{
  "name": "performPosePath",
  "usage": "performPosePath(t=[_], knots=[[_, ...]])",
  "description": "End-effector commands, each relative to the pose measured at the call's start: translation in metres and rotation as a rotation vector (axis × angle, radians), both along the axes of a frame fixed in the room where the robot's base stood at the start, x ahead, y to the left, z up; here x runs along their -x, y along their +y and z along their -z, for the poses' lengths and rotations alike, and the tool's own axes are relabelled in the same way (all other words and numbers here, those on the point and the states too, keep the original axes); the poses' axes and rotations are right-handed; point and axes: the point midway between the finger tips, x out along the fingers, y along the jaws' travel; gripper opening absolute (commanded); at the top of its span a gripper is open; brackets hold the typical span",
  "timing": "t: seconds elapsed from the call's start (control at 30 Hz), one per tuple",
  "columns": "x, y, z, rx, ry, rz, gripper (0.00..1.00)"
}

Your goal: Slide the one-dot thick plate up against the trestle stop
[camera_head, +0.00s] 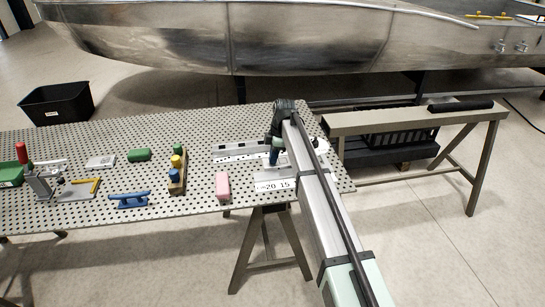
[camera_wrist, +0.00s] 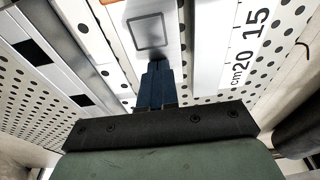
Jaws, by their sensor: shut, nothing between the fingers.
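My gripper (camera_head: 274,164) is shut and empty, low over the right end of the perforated table in the head view. In the wrist view its blue fingers (camera_wrist: 160,75) point at a pale metal plate (camera_wrist: 151,32) with a dark square outline on it. The fingertips are at or just over this plate's near edge; whether they touch it I cannot tell. No dot shows on the plate, so I cannot tell if it is the one-dot thick plate. My arm hides much of this area in the head view. I cannot clearly make out the trestle stop.
The perforated table (camera_head: 110,205) also holds a pink block (camera_head: 222,185), a wooden peg holder (camera_head: 178,180), a blue handle (camera_head: 128,200) and a clamp (camera_head: 42,182). A trestle (camera_head: 385,119) stands right.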

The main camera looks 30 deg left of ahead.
Motion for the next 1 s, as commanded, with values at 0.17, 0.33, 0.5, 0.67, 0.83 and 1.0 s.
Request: performPosePath(t=[0.17,0.33,0.5,0.67,0.83,1.0], knots=[[-0.005,-0.006,-0.005,0.016,-0.008,0.006,0.00],[-0.004,-0.004,-0.011,0.013,-0.007,0.004,0.00],[-0.006,-0.006,-0.031,0.010,-0.007,0.004,0.00],[-0.010,-0.009,-0.061,0.008,-0.007,0.004,0.00],[-0.015,-0.014,-0.094,0.009,-0.007,0.004,0.00],[-0.018,-0.017,-0.119,0.009,-0.005,0.004,0.00]])
